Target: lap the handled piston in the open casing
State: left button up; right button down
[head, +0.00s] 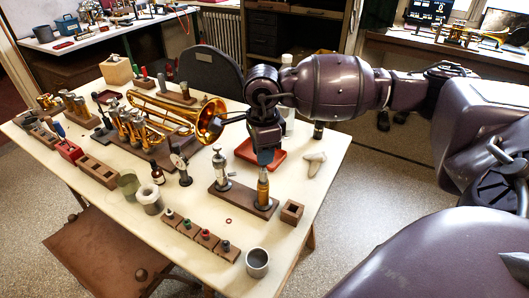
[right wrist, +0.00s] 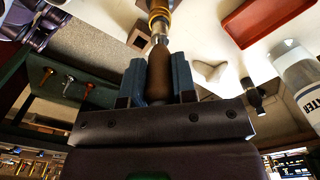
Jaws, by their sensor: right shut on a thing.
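My right gripper (head: 265,158) points down over the wooden stand (head: 231,200) near the table's front right. In the right wrist view its blue fingers (right wrist: 159,82) are shut on the brown handle (right wrist: 158,68) of the handled piston. A short silvery part shows below the handle, leading to the brass open casing (right wrist: 160,16). The casing (head: 263,188) stands upright at the stand's right end, directly below the gripper. The piston is in line with the casing; how deep it sits is hidden. My left gripper is not in view.
A silvery valve casing (head: 220,167) stands at the stand's left end. A small wooden block (head: 292,212), a red tray (head: 262,153) and a pale cloth (head: 315,162) are close by. A brass horn (head: 175,115) lies further back. A metal cup (head: 257,262) stands at the front edge.

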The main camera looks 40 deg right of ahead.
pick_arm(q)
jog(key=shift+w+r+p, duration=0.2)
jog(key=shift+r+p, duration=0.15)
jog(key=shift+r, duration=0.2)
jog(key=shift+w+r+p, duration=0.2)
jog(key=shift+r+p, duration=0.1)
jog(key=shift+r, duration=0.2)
pick_arm(e)
jog(key=shift+r+m, duration=0.95)
jog(key=shift+m, duration=0.05)
jog(key=shift+r, duration=0.15)
